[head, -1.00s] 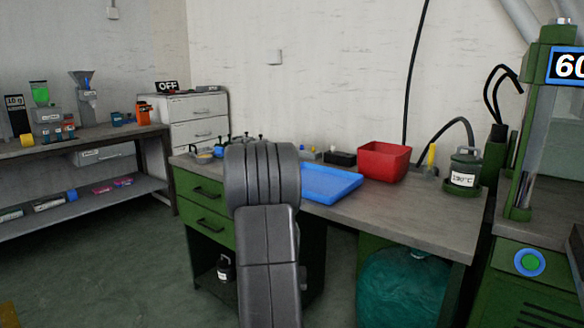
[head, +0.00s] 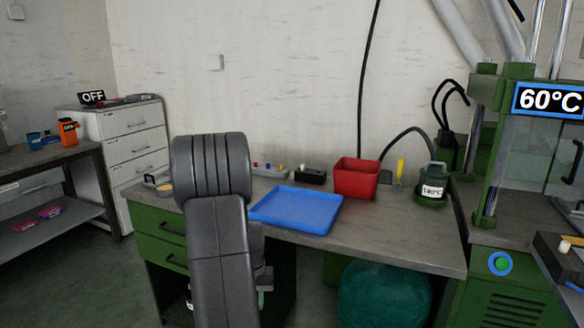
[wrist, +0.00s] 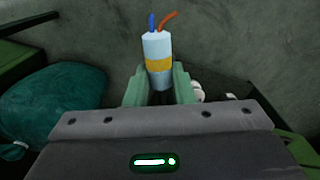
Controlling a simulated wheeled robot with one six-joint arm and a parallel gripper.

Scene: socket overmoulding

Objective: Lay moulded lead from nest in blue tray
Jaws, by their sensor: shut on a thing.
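The moulded lead (wrist: 157,50) is a pale cylinder with a yellow band. A blue and an orange-red wire stick out of its far end in the wrist view. My gripper (wrist: 159,88) is shut on it, with a green finger on each side. The lead's lower part is hidden between the fingers. In the head view my arm hides most of the gripper and the lead. The blue tray (head: 297,208) lies on the workbench, right of my arm. Its visible floor is empty. I cannot make out the nest for certain.
A red bin (head: 356,179) and a green pot (head: 431,187) stand on the workbench (head: 400,232) right of the tray. A small black block (head: 310,176) is behind the tray. A teal bag (head: 384,295) is below. The press (head: 500,150) stands at right.

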